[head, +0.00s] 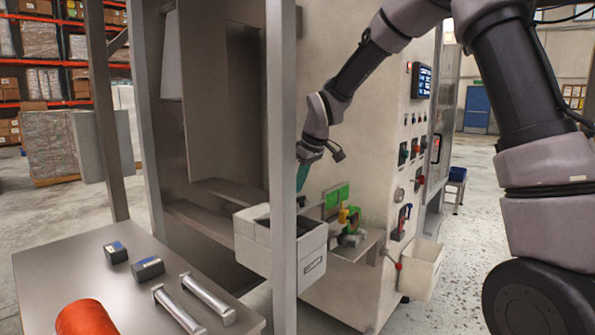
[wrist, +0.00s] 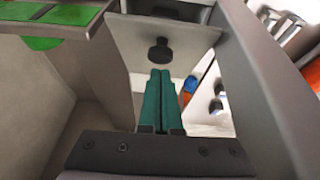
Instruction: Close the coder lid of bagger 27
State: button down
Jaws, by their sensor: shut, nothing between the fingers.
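My gripper (head: 302,178) has its teal fingers together and empty, above the right rear of a white box; a frame post partly hides it. The box (head: 309,254), with a dark open top and a small front label, stands at the bagger's front; it may be the coder. In the wrist view the shut fingers (wrist: 160,78) point toward a pale panel (wrist: 188,62) with a black round knob (wrist: 160,50), which may be the lid. I cannot tell whether they touch it. The lid is not clearly seen in the head view.
A grey upright post (head: 282,130) stands in front of the bagger. A steel table (head: 80,265) at lower left holds an orange spool (head: 85,318), dark blocks and metal bars. Open floor lies right.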

aim_at(307, 206)
jog(key=shift+s+d+f, duration=0.1)
jog(key=shift+d+f, duration=0.05)
jog(key=shift+f, duration=0.25)
jog(key=d+f, duration=0.1)
jog(key=f, duration=0.1)
jog(key=s+d+f, duration=0.1)
jog(key=f, duration=0.1)
jog(key=s+d+f, duration=0.1)
jog(key=f, duration=0.1)
jog(key=shift+s+f, duration=0.1)
jog(key=shift+s, duration=0.15)
jog(key=r, duration=0.5)
jog(key=shift+s+d+r, duration=0.1)
jog(key=shift+d+r, duration=0.1)
jog(key=s+d+r+m+t+h, duration=0.15)
jog(key=s+d+r+m, duration=0.45)
jog(key=s+d+r, duration=0.7)
jog(key=s+d+r+m+t, duration=0.2)
jog(key=s+d+r+m, duration=0.2)
jog(key=s+d+m, duration=0.5)
jog(key=shift+s+d, duration=0.6)
jog(key=shift+d, duration=0.4)
